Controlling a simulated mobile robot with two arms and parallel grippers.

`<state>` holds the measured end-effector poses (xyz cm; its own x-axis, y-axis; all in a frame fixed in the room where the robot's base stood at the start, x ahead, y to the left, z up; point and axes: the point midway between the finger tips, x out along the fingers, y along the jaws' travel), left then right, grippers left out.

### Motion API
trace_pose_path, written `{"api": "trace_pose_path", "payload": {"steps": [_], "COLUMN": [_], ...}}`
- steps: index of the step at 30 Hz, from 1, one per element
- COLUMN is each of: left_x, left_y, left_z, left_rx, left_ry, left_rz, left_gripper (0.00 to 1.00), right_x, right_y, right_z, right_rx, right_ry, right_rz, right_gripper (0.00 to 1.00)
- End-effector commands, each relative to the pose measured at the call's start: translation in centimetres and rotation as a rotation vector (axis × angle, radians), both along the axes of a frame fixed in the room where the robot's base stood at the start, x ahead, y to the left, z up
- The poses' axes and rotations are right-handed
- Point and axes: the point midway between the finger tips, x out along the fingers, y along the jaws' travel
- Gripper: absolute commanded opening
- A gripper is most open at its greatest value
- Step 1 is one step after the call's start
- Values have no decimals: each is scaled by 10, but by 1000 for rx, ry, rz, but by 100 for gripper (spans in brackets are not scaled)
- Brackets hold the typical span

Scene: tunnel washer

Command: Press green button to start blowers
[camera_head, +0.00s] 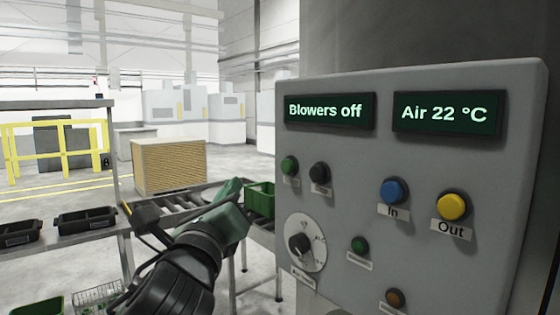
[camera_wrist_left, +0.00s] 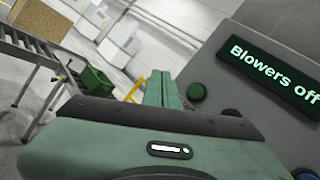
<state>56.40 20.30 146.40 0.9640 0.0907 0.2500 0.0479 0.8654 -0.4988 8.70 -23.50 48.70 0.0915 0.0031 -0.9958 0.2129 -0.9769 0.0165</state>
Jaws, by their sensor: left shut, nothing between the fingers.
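A grey control panel (camera_head: 410,150) fills the right of the head view. Its left display (camera_head: 329,111) reads "Blowers off". A green button (camera_head: 289,166) sits below that display at the panel's left, beside a black button (camera_head: 320,173). The green button also shows in the left wrist view (camera_wrist_left: 195,92), right of the fingers. A second green button (camera_head: 360,246) is lower, right of the dial; its label is unreadable. My left gripper (camera_head: 232,188) is shut and empty, left of the panel and apart from the upper green button. My right gripper is out of view.
The panel also has a rotary dial (camera_head: 300,245), a blue "In" button (camera_head: 394,191), a yellow "Out" button (camera_head: 453,206) and an "Air 22 °C" display (camera_head: 440,113).

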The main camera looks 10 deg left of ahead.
Motion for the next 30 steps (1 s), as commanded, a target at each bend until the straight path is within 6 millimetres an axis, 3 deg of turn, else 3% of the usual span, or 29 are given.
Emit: {"api": "trace_pose_path", "payload": {"steps": [5, 17, 23, 30], "left_x": [-19, -20, -9, 18], "left_y": [-2, -2, -11, -32], "left_z": [20, 21, 20, 19], "left_rx": [58, 63, 60, 60], "left_ry": [-39, -41, -41, -40], "left_rz": [12, 14, 12, 12], "left_gripper": [0, 0, 0, 0], "right_x": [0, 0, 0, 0], "right_y": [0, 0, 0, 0], "right_z": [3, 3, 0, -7], "right_rx": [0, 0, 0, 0], "right_ry": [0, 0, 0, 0], "right_rz": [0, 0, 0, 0], "right_gripper": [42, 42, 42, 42]}}
